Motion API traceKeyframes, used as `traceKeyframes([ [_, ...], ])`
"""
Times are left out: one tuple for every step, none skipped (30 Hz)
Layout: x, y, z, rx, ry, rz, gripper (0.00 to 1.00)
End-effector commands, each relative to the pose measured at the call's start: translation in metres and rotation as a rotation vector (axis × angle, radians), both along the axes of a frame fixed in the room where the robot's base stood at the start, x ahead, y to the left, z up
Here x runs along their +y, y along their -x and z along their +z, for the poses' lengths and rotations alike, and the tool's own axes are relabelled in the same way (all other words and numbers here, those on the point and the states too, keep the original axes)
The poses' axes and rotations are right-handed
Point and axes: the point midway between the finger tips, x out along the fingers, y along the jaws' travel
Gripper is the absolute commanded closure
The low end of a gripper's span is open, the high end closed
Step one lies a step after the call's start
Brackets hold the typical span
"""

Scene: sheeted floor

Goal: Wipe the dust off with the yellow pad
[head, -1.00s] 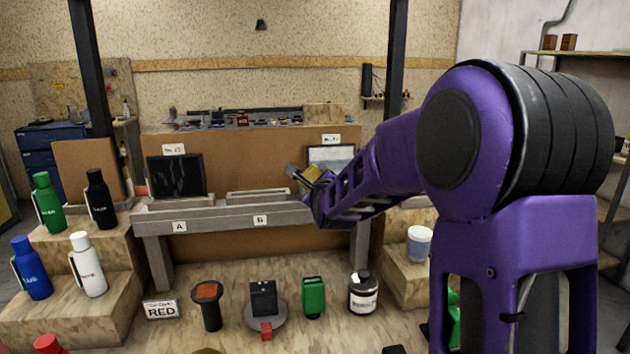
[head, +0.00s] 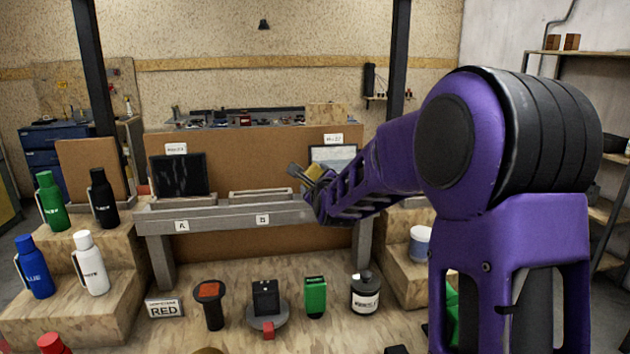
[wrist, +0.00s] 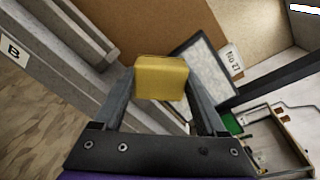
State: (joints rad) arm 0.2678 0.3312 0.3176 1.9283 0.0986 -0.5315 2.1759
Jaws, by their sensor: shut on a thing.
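My gripper (wrist: 162,84) is shut on the yellow pad (wrist: 160,76), which sits between the two fingertips. In the head view the pad (head: 314,172) is small and partly covered by my gripper (head: 309,178), above the right part of the grey bench. A pale, greyish panel (head: 332,153) stands behind the pad, partly hidden by my arm. In the wrist view this panel (wrist: 206,74) is tilted, just right of the pad; I cannot tell whether they touch. A dark panel (head: 180,176) with pale streaks stands at the bench's left, above label A.
The grey bench (head: 225,216) carries labels A and B, with an empty-looking slot in the middle. Bottles (head: 94,262) stand on wooden steps at left. Several items, including a green one (head: 315,297), stand on the floor in front. A white tub (head: 421,243) stands at right.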

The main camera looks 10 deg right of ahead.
Motion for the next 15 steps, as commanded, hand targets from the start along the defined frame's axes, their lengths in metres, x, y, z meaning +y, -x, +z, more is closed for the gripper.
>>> traceKeyframes([
  [0.0002,-0.0013,-0.0003,-0.001,0.000,0.001,0.70],
  [0.0003,-0.0020,-0.0003,-0.001,0.000,0.001,0.70],
  [0.0003,-0.0027,-0.0006,0.000,0.000,0.000,0.70],
  [0.0003,-0.0033,-0.0008,0.000,0.000,0.000,0.70],
  [0.0003,-0.0039,-0.0009,0.000,0.000,0.000,0.70],
  [0.0002,-0.0047,-0.0012,0.001,0.000,0.001,0.70],
  [0.0003,-0.0053,-0.0014,0.001,0.000,0.001,0.70],
  [0.0003,-0.0059,-0.0014,0.001,0.000,0.001,0.70],
  [0.0003,-0.0066,-0.0016,0.001,0.000,0.001,0.70],
  [0.0003,-0.0072,-0.0017,0.001,0.000,0.001,0.70],
  [0.0003,-0.0079,-0.0016,0.000,0.000,0.000,0.70],
  [0.0003,-0.0087,-0.0016,0.000,0.000,0.000,0.70],
  [0.0003,-0.0093,-0.0015,-0.001,0.000,0.001,0.70],
  [0.0003,-0.0099,-0.0015,-0.001,0.000,0.001,0.70],
  [0.0003,-0.0107,-0.0015,-0.001,0.000,0.000,0.70],
])
